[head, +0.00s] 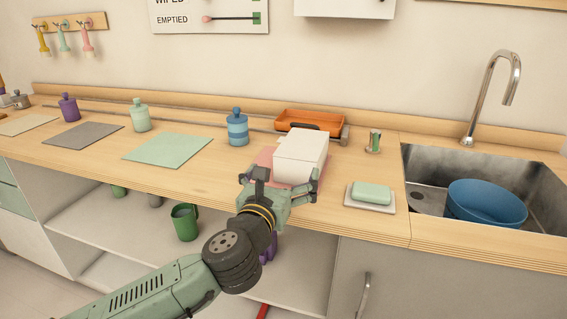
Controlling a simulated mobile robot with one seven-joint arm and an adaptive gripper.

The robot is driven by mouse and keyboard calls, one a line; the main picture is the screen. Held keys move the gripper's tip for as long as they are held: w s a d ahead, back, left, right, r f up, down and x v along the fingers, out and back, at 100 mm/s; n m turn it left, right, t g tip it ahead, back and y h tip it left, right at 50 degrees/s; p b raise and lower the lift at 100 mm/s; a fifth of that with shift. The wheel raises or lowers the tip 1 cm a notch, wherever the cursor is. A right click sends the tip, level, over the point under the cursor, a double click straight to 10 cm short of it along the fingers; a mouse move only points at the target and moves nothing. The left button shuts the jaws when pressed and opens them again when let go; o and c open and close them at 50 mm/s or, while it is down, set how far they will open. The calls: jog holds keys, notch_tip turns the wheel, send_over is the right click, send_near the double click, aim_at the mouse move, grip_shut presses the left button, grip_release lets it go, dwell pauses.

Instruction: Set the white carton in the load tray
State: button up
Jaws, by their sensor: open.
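A white carton (300,153) stands on or just over a pink mat (262,158) on the wooden counter, right of the middle. An orange tray (330,117), the only tray-like container in view, sits behind the carton at the back of the counter. The carton's top partly covers the tray's near side. My gripper (288,178) is open at the carton's near end, with one finger toward its left and one toward its right. I cannot tell whether the fingers touch it. My gripper hides the carton's lower front.
A soap dish with green soap (371,193) and a small green-topped item (374,142) are to the right, before the sink (430,170). A green mat (168,149) lies clear at left.

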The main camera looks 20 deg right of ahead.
aim_at(299, 150)
jog(key=p+x, duration=0.1)
jog(key=x, duration=0.4)
jog(key=shift+w+d, duration=0.1)
jog(key=shift+d, duration=0.2)
jog(key=p+x, duration=0.2)
jog(key=x, duration=0.2)
jog(key=shift+d, duration=0.3)
jog(key=shift+w+d+f, duration=0.1)
jog(key=shift+w+d, duration=0.1)
jog(key=shift+w, duration=0.2)
jog(key=shift+c, duration=0.6)
jog(key=c, duration=1)
